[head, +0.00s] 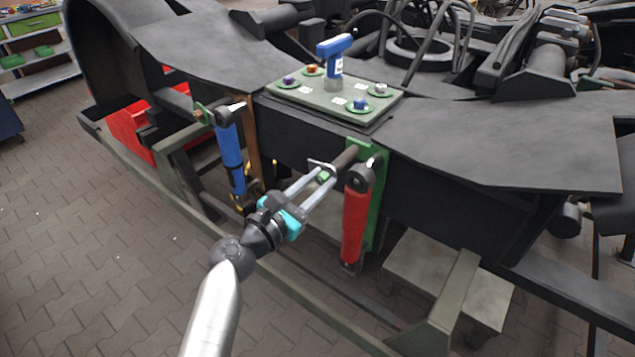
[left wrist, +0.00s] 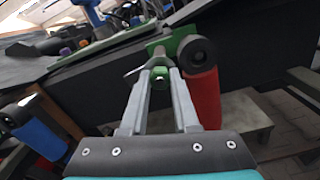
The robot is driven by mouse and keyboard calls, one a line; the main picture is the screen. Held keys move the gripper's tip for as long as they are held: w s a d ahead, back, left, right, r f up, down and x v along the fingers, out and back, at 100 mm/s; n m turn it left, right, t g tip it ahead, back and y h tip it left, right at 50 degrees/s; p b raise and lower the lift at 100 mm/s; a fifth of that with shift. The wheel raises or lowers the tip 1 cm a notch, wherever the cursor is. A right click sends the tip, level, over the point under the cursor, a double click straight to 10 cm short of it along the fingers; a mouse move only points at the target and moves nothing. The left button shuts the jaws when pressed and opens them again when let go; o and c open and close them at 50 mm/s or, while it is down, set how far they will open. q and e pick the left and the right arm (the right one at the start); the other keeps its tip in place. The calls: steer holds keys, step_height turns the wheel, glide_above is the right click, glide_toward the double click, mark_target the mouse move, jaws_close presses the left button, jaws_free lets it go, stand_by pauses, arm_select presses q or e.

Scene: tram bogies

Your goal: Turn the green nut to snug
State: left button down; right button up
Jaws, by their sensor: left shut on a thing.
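The green nut (head: 324,175) sits at the near end of a dark shaft beside the top of the red damper (head: 355,222). My left gripper (head: 322,172) is shut on the green nut, with a finger on each side of it. In the left wrist view the nut (left wrist: 160,76) shows between the two fingertips (left wrist: 157,74), in front of a green bracket (left wrist: 186,40). The fingers hide the sides of the nut. My right gripper is in neither view.
A blue damper (head: 230,155) hangs to the left. A green-grey plate (head: 310,96) on the black frame carries several coloured knobs and a blue power tool (head: 334,58). A beam (head: 455,290) juts out at the lower right. Paved floor is clear at the left.

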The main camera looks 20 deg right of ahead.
arm_select(q)
steer(key=m+b, duration=0.1)
steer(key=m, duration=0.3)
steer(key=shift+f+m+b, duration=0.1)
steer(key=shift+m+b, duration=0.3)
steer(key=m+b, duration=0.1)
steer(key=m, duration=0.3)
steer(key=shift+b, duration=0.35)
steer(key=m+b, duration=0.1)
steer(key=m, duration=0.4)
steer(key=shift+b, duration=0.35)
steer(key=m+b, duration=0.1)
steer(key=m, duration=0.3)
steer(key=shift+m, duration=0.3)
steer(key=m+b, duration=0.1)
steer(key=m, duration=0.7)
steer(key=shift+r, duration=0.2)
steer(key=m, duration=0.3)
steer(key=shift+m, duration=0.3)
steer(key=shift+m+p, duration=0.7)
steer(key=shift+m, duration=1.1)
